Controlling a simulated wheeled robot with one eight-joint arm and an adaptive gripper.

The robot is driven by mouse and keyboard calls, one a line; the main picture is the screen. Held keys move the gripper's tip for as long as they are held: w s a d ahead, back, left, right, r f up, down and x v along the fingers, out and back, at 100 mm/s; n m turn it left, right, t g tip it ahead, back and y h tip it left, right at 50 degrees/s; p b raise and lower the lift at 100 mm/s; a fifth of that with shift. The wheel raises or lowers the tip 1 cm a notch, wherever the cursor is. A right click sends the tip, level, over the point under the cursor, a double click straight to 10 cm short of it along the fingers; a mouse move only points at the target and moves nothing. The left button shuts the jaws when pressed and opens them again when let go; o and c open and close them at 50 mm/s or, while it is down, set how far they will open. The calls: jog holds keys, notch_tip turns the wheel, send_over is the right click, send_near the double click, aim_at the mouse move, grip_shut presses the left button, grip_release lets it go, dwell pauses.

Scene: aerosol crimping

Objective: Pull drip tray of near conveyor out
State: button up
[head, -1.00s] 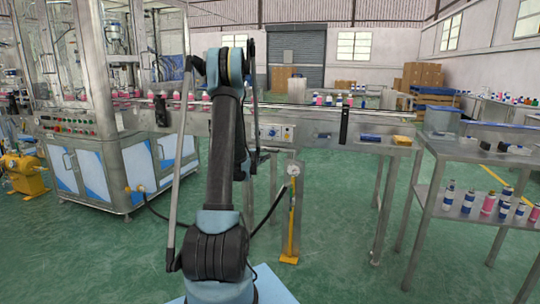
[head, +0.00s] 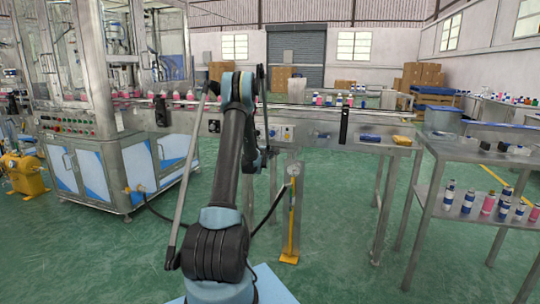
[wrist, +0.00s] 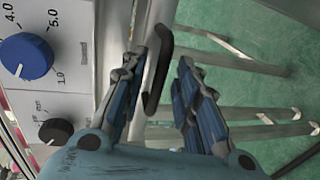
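The near conveyor (head: 375,131) runs across the head view behind my arm. In the wrist view a black bar handle (wrist: 152,102) stands out from its metal side, next to the control panel. My gripper (wrist: 163,60) is open, with one finger on each side of the handle's line. I cannot tell whether either finger touches it. The drip tray itself cannot be made out clearly; my arm covers that part of the conveyor in the head view.
A blue knob (wrist: 26,56) and a black knob (wrist: 56,130) are close beside my gripper. A steel shelf table (head: 455,215) stands at the right. Green floor is free between them.

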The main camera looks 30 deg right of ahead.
jog(key=shift+w+d+f, duration=0.1)
jog(key=shift+w+d, duration=0.15)
jog(key=shift+c, duration=0.3)
grip_shut()
jog(key=shift+s, duration=0.1)
